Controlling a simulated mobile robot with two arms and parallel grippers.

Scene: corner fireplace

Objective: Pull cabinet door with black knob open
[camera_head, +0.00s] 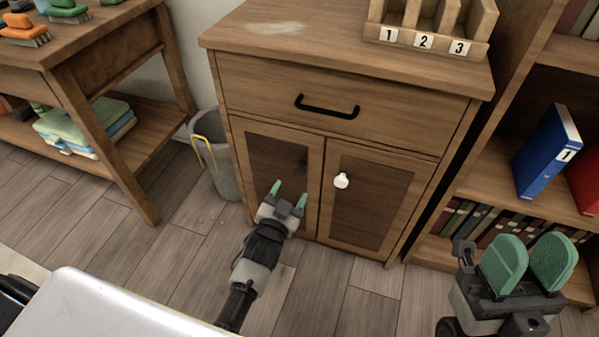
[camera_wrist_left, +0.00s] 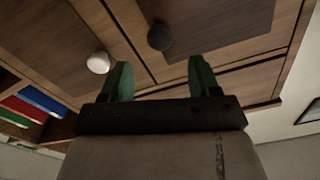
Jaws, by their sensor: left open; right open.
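The wooden cabinet has two lower doors, both shut. The left door (camera_head: 272,160) carries the black knob (camera_head: 300,167), which is small and dark against its dark panel. In the left wrist view the black knob (camera_wrist_left: 160,37) shows clearly, beyond the fingertips and roughly in line with the gap between them. My left gripper (camera_head: 289,193) is open and empty in front of the left door, a little below the knob and apart from it. Its green fingers also show in the left wrist view (camera_wrist_left: 160,70). My right gripper (camera_head: 528,262) is open and empty at the right, by the bookshelf.
The right door has a white knob (camera_head: 341,180). A drawer with a black handle (camera_head: 328,106) is above the doors. A grey bin (camera_head: 219,160) stands left of the cabinet, near a wooden table (camera_head: 120,150). A bookshelf (camera_head: 500,185) stands at the right. Floor before the cabinet is mostly clear.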

